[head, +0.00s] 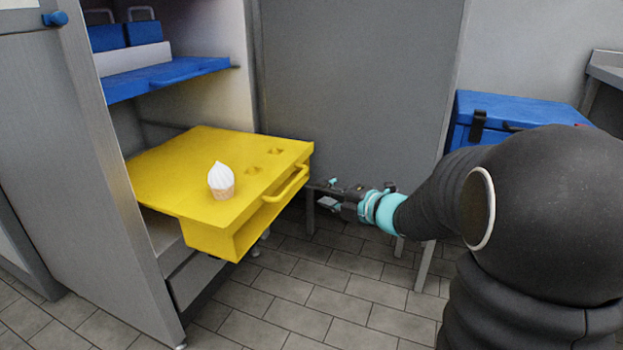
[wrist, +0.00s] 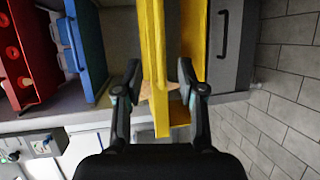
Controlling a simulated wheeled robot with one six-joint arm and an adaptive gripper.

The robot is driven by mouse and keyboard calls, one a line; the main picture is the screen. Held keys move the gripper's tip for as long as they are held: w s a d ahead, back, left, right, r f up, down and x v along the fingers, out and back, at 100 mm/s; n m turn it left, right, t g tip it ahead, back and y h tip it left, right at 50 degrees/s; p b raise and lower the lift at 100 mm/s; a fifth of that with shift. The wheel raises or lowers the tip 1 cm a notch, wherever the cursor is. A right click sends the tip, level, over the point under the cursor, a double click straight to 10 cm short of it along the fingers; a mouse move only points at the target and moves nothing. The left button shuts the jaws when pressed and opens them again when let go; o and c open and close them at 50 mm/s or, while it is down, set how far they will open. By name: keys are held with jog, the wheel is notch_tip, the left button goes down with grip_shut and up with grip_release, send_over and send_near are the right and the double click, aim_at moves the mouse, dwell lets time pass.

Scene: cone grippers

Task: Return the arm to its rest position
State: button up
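My gripper (head: 318,194) is at the right of the yellow drawer-like holder (head: 225,208), near its front handle (head: 287,184). The wrist view shows my gripper (wrist: 160,76) with its two dark fingers spread apart and nothing clasped between them. The yellow holder (wrist: 153,30) lies beyond the fingers there, and I cannot tell the exact gap. A white-topped ice cream cone (head: 221,181) stands upright in the holder's top. A tan patch, perhaps the cone's lower part (wrist: 146,90), shows between the fingers in the wrist view.
The holder juts out of a grey cabinet (head: 115,170). A blue shelf (head: 165,77) is above it. Two empty holes (head: 263,161) show in the holder's top. A blue box (head: 520,108) stands behind my arm at right. The tiled floor (head: 300,290) in front is clear.

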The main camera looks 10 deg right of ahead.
jog(key=d+f+m+h, duration=0.6)
jog(key=d+m+h, duration=0.1)
jog(key=d+m, duration=0.2)
jog(key=s+d+m+g+h+p, duration=0.2)
jog(key=s+d+m+g+h, duration=0.35)
jog(key=s+m, duration=0.3)
jog(key=s+a+r+m+g+y+p, duration=0.15)
jog(key=s+a+m, duration=0.25)
jog(key=s, duration=0.4)
jog(key=s+a+r+m+g+y+p, duration=0.1)
jog(key=s+a+r+m+g+p, duration=0.25)
jog(key=s, duration=0.55)
jog(key=s+a+r+t+y+p, duration=0.1)
jog(key=s+a+r+t+p, duration=0.1)
jog(key=s+a+r, duration=0.3)
notch_tip(320, 180, up, 3)
jog(key=a+t, duration=0.1)
jog(key=a, duration=0.1)
jog(key=shift+s+a, duration=0.2)
jog(key=shift+a, duration=0.2)
